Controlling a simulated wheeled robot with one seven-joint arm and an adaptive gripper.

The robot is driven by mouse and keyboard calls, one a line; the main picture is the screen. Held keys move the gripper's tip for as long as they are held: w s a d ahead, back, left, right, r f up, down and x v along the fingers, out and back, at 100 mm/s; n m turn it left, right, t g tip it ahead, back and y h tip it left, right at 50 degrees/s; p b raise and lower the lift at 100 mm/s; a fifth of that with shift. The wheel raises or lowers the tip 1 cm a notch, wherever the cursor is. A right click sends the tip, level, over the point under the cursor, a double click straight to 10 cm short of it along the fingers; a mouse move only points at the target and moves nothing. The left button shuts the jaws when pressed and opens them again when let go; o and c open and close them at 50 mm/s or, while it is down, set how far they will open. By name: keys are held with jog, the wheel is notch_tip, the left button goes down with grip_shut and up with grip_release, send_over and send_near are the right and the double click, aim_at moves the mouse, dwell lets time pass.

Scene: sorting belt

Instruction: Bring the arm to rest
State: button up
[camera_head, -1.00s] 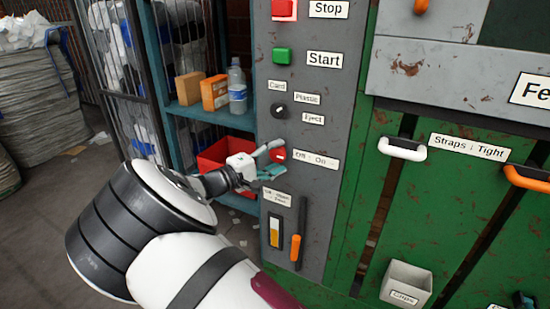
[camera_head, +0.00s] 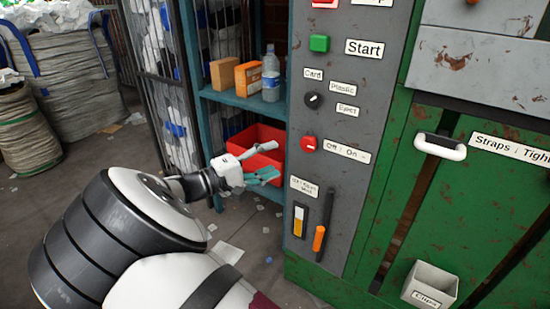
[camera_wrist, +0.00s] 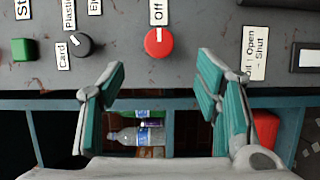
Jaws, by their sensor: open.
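My gripper (camera_head: 268,162) is open and empty, with its teal finger pads apart. In the head view it hangs to the left of the grey control panel (camera_head: 340,95), in front of the shelf unit. In the wrist view the gripper (camera_wrist: 160,72) has its two fingers spread and nothing between them. The red Off/On knob (camera_head: 309,143) is on the panel to the right of the fingers, apart from them in the head view. In the wrist view the red knob (camera_wrist: 158,42) lies beyond the gap between the fingertips.
A blue shelf unit holds boxes (camera_head: 248,77), a bottle (camera_head: 270,75) and a red bin (camera_head: 262,140). An orange-handled lever (camera_head: 319,238) and a grey clips box (camera_head: 430,290) are on the machine. Open floor with scraps lies left, with large sacks (camera_head: 60,80) behind.

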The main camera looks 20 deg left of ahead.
jog(key=d+r+m+g, duration=0.2)
jog(key=d+g, duration=0.2)
jog(key=d, duration=0.4)
jog(key=d+r+m+g, duration=0.2)
jog(key=d+g, duration=0.1)
jog(key=d, duration=0.6)
jog(key=s+d+r+m+g+y, duration=0.1)
jog(key=s+d+r+g+y, duration=0.1)
jog(key=s+d+g, duration=0.3)
jog(key=s+d+r+m+y, duration=0.1)
jog(key=s+d+r, duration=0.15)
jog(key=d, duration=0.45)
jog(key=s+d+r+m+g+y, duration=0.1)
jog(key=s+d+y, duration=0.25)
jog(key=s, duration=0.55)
jog(key=s+d+r+m+g+y, duration=0.1)
jog(key=s+d+r+y, duration=0.15)
jog(key=s+d, duration=0.45)
jog(key=s+a+f+m+t+y, duration=0.1)
jog(key=s+a+y, duration=0.1)
jog(key=s, duration=0.6)
jog(key=s+a+f+y, duration=0.1)
jog(key=s+a+f, duration=0.1)
jog(key=s, duration=0.6)
notch_tip(320, 180, up, 26)
jog(key=t+p, duration=0.4)
jog(key=p, duration=2)
jog(key=shift+s+d, duration=0.25)
jog(key=shift+d, duration=0.05)
